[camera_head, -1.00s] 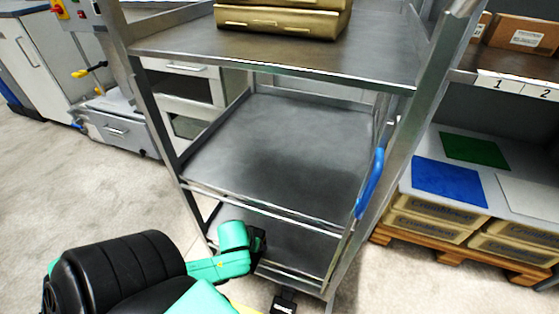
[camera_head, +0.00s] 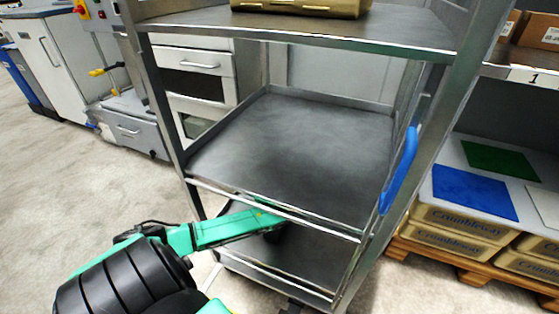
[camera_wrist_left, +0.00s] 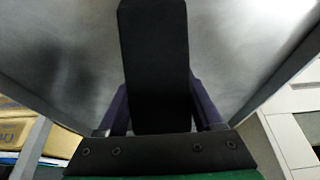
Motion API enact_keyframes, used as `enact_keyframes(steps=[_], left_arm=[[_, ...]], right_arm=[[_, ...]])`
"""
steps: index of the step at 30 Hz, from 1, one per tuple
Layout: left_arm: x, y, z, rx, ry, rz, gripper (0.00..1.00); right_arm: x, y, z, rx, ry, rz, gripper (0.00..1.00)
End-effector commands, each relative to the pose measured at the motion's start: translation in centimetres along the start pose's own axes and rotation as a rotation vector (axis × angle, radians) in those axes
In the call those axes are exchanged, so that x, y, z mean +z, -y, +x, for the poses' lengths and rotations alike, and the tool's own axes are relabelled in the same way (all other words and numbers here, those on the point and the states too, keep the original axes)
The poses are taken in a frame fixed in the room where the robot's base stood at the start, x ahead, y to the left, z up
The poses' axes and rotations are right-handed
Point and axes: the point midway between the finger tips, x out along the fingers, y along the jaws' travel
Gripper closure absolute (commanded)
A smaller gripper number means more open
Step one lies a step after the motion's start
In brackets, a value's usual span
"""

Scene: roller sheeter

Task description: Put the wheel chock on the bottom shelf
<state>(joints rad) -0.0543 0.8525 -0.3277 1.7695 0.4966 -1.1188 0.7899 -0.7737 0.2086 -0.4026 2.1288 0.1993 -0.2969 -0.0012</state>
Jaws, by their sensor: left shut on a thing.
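The wheel chock (camera_wrist_left: 155,50) is a long black block in the left wrist view, held between the two dark fingers of my left gripper (camera_wrist_left: 160,105). The gripper is shut on it. In the head view my left arm reaches from the left into the gap between the rack's middle shelf and bottom shelf (camera_head: 310,262). A dark part at the arm's end shows below the middle shelf's front edge; I cannot tell chock from gripper there. Whether the chock touches the bottom shelf cannot be seen. My right gripper is not in view.
The steel rack's middle shelf (camera_head: 290,145) is empty and lies just above my arm. A gold case (camera_head: 305,6) sits on the top shelf. A blue handle (camera_head: 400,170) is on the right post. Crates (camera_head: 455,222) stand on a pallet at right.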

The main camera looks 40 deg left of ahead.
Motion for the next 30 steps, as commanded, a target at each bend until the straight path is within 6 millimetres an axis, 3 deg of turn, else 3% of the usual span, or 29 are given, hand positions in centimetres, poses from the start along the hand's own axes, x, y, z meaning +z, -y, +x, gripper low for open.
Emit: enact_keyframes(steps=[1, 11, 12, 14, 25, 30], left_arm=[[0.5, 0.0, 0.8, 0.0, 0.003, 0.001, 1.0], [0.5, 0.0, 0.7, 0.0, 0.003, 0.001, 1.0], [0.7, 0.0, 0.9, 0.0, 0.005, 0.001, 0.29], [0.7, 0.0, 0.9, 0.0, 0.005, 0.001, 0.06], [0.6, 0.0, 0.6, 0.0, 0.004, 0.002, 0.03], [0.4, 0.0, -0.7, 0.001, 0.005, 0.0, 0.03]], right_arm=[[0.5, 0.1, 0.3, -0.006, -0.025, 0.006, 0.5], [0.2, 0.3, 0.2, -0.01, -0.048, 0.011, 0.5], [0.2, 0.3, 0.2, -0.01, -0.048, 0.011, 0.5], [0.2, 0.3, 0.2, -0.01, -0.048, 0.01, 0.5], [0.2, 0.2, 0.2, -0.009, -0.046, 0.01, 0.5], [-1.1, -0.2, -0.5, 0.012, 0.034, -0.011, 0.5]])
